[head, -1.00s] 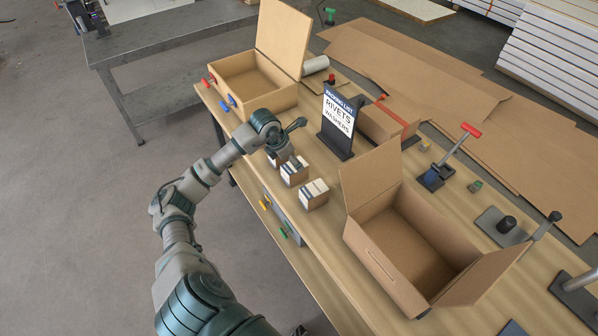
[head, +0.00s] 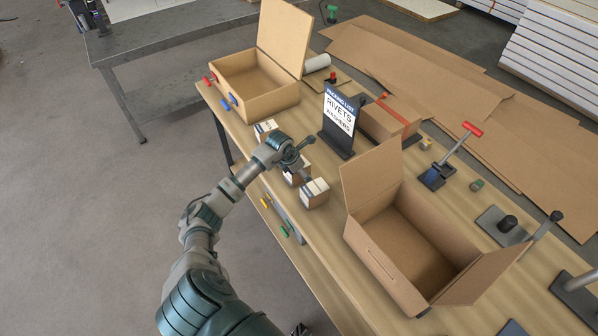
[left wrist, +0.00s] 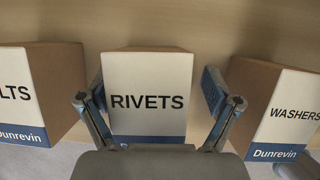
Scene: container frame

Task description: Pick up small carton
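Three small cartons stand in a row on the workbench. In the left wrist view the middle one is the RIVETS carton (left wrist: 147,95), with a white and blue label. The carton ending in "LTS" (left wrist: 45,90) is on its left and the WASHERS carton (left wrist: 285,110) on its right. In the head view the RIVETS carton (head: 291,179) is partly hidden by my left gripper (head: 300,167). In the left wrist view my left gripper (left wrist: 153,92) is open, one finger on each side of the RIVETS carton, with visible gaps. My right gripper is not seen.
A packing list sign (head: 338,115) reading RIVETS and WASHERS stands behind the cartons. A large open box (head: 372,262) is to the right. Another open box (head: 270,104) is at the far left. Tools and clamps (head: 437,178) line the bench's right side.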

